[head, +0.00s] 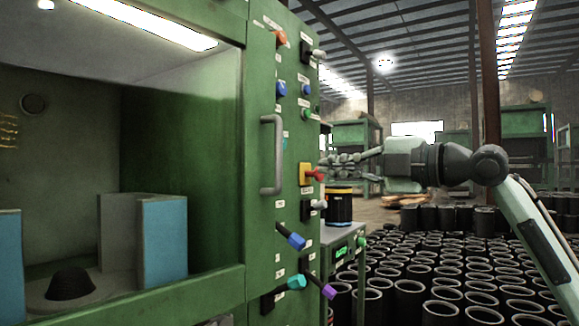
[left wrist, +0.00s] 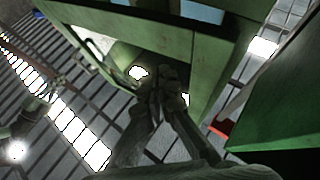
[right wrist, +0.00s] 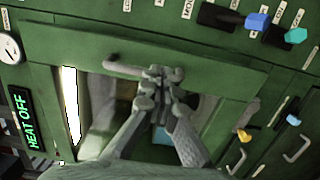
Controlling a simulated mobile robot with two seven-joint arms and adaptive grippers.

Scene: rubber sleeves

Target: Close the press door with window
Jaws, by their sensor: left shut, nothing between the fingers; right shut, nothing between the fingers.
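In the head view the green press has a large window-like opening, with its green lower rail (head: 140,305) along the bottom. I cannot tell whether glass fills it. A grey upright handle (head: 271,155) stands on the green strip right of the opening. My right gripper (head: 345,163) is shut and empty, pointing left near the knob panel. In the right wrist view my right gripper (right wrist: 158,75) overlaps a grey bar handle (right wrist: 120,68) on a green frame with a window; contact is unclear. My left gripper (left wrist: 158,85) is shut and empty before green framework (left wrist: 150,35), outside the head view.
Knobs line the panel, including a red one on a yellow base (head: 310,174) and a blue one (head: 291,236). A small table (head: 342,236) holds a black and yellow can (head: 339,206). Many black sleeves (head: 420,272) cover the floor at right.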

